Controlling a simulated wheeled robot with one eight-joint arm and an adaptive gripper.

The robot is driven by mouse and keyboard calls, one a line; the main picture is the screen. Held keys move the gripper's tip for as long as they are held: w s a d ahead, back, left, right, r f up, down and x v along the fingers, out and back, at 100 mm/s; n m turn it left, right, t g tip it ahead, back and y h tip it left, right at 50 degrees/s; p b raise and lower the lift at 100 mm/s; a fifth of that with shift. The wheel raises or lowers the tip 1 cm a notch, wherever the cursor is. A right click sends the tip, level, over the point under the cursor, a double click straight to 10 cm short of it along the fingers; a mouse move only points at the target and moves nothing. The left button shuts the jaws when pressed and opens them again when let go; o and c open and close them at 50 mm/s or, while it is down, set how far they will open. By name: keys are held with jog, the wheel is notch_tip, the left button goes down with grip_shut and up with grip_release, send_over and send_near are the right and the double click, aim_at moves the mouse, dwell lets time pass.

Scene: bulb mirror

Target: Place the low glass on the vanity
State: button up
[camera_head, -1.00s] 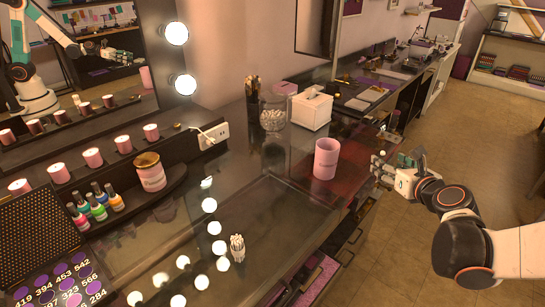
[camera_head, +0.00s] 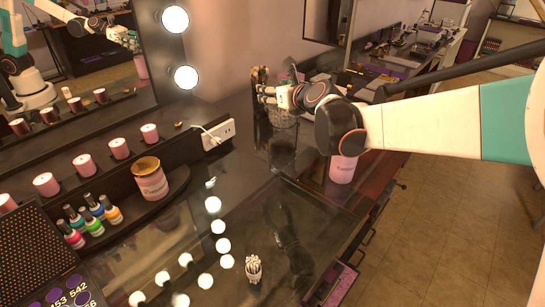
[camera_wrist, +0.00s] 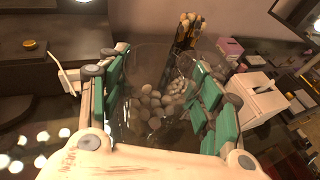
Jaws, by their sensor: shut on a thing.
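My gripper (camera_head: 265,94) is over the back of the dark, glossy vanity (camera_head: 175,225), reaching in from the right. In the wrist view its green-padded fingers (camera_wrist: 155,62) stand apart on either side of a clear low glass (camera_wrist: 145,78), shut on it. The glass is hard to make out because it is transparent; its base is hidden. White balls show through and behind it. In the head view a clear jar of white balls (camera_head: 284,119) stands just below my gripper, partly covered. I cannot tell whether the held glass touches the jar or the vanity.
A pink cup (camera_head: 342,170) stands under my forearm. A brush holder (camera_wrist: 188,34) and white tissue box (camera_wrist: 255,98) are behind and right of the jar. The vanity's middle is largely clear.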

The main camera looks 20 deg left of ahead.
notch_tip(320, 180, down, 20)
jog(key=b, duration=0.6)
jog(key=shift+r+b, duration=0.15)
jog(key=shift+b, duration=0.15)
jog(key=shift+f, duration=0.2)
jog(key=o, duration=1.3)
jog(key=shift+r, duration=0.1)
jog(key=shift+r, duration=0.1)
jog(key=shift+s+d+r, duration=0.1)
jog(key=shift+s, duration=0.05)
jog(key=p+v, duration=0.3)
jog(key=v, duration=0.8)
jog(key=shift+s+d+r, duration=0.1)
jog(key=shift+s+d, duration=0.05)
jog(key=shift+s, duration=0.05)
